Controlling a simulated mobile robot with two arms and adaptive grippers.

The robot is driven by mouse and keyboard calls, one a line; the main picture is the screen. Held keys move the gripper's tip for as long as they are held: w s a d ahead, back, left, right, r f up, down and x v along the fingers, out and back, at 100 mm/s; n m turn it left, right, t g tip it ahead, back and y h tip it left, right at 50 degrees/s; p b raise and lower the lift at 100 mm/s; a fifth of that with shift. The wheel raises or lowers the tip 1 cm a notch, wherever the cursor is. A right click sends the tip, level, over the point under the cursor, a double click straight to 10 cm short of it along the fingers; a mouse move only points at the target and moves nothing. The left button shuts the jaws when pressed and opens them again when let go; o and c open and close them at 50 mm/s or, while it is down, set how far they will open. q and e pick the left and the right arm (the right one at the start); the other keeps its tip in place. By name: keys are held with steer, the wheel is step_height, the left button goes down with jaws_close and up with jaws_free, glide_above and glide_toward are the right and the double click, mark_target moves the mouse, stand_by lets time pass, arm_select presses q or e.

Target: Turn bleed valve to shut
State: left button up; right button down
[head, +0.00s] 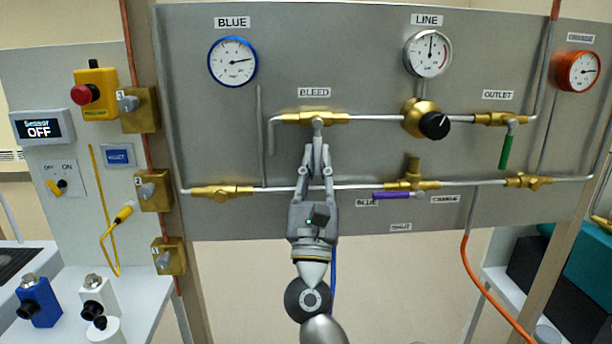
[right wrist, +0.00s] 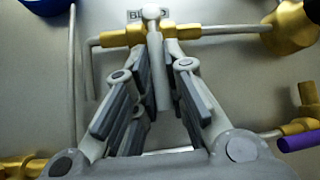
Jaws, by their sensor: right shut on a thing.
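The bleed valve (head: 335,118) is a brass body on a horizontal pipe under the BLEED label (head: 314,92); it also shows in the right wrist view (right wrist: 120,38). Its grey lever (right wrist: 156,50) hangs down from the hub, across the pipe line. My right gripper (head: 318,158) comes up from below and is shut on the lever. In the right wrist view the lever stands between the fingers (right wrist: 157,75), with its hub showing above them. The fingers hide part of the lever in the head view. My left gripper is not in view.
A lower pipe (head: 270,188) runs behind my right gripper. To the right are the regulator's black knob (head: 434,125), the purple handle (head: 392,195) pointing left, and the green outlet handle (head: 506,152) hanging down. Gauges (head: 232,62) sit above. Below the panel is open room.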

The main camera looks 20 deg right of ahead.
steer(key=shift+a+f+m+h, duration=0.1)
steer(key=shift+m+h, duration=0.3)
steer(key=shift+m, duration=0.1)
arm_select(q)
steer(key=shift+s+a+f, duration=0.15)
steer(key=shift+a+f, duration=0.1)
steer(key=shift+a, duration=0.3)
arm_select(e)
steer(key=c, duration=1.5)
jaws_free()
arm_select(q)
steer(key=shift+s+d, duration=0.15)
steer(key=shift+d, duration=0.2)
arm_select(e)
steer(key=shift+o, duration=0.2)
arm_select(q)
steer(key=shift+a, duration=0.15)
arm_select(e)
steer(key=v, duration=1.2)
